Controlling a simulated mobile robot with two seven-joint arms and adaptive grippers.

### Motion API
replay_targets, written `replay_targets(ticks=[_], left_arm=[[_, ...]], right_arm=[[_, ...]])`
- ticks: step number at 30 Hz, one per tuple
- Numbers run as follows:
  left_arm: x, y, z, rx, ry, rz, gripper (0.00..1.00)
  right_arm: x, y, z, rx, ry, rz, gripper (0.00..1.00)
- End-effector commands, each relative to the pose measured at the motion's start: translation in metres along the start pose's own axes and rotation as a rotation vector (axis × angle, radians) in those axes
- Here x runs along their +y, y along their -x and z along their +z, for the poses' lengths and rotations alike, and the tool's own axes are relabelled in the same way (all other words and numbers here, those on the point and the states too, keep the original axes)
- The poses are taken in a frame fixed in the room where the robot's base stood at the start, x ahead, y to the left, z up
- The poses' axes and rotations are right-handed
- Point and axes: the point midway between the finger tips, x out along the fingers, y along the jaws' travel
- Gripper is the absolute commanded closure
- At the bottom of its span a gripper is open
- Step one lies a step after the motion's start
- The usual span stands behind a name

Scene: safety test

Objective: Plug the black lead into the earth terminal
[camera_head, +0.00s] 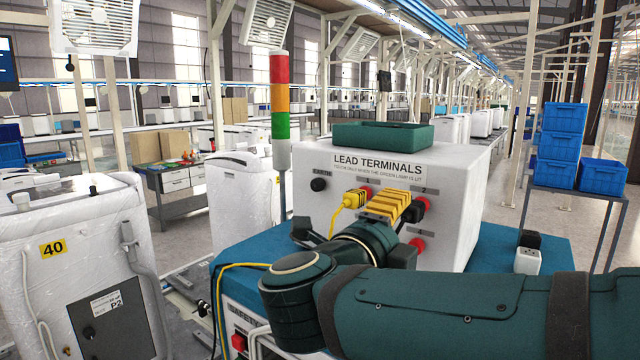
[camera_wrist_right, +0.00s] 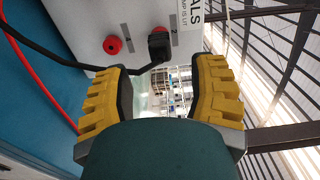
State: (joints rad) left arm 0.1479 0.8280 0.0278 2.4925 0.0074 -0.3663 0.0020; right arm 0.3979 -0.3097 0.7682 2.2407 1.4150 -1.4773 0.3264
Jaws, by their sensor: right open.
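A white box labelled LEAD TERMINALS (camera_head: 460,170) carries a black earth terminal (camera_head: 318,185) at its left, with nothing plugged in. A black plug (camera_head: 412,213) sits at red terminal 2; in the right wrist view the plug (camera_wrist_right: 160,47) has its black lead running left. A yellow plug (camera_head: 352,199) is at terminal 1. Another red terminal (camera_head: 418,244) is bare; a red one (camera_wrist_right: 112,45) shows in the wrist view. My right gripper (camera_head: 388,206), yellow-fingered, is open and empty in front of the box; the black plug lies just beyond its fingertips (camera_wrist_right: 166,75). My left gripper is out of view.
A signal tower (camera_head: 280,100) with red, orange and green sections stands left of the box; I cannot tell which is lit. A teal tray (camera_head: 383,135) tops the box. A small white block (camera_head: 527,262) stands on the blue bench (camera_head: 500,245). A yellow cable (camera_head: 240,265) hangs left.

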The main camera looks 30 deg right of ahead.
Motion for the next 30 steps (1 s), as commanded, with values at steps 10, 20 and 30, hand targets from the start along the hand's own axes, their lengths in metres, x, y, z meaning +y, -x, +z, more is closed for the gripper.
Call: replay_targets(ticks=[10, 20, 30], left_arm=[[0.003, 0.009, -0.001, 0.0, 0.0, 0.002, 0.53], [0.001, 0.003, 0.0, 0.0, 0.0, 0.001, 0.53], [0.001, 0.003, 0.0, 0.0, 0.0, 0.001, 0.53]], right_arm=[[0.001, -0.046, 0.0, 0.001, 0.0, 0.002, 0.43], [0.001, -0.074, 0.0, 0.001, 0.0, 0.001, 0.43], [0.0, -0.077, 0.0, 0.0, 0.001, 0.001, 0.43]])
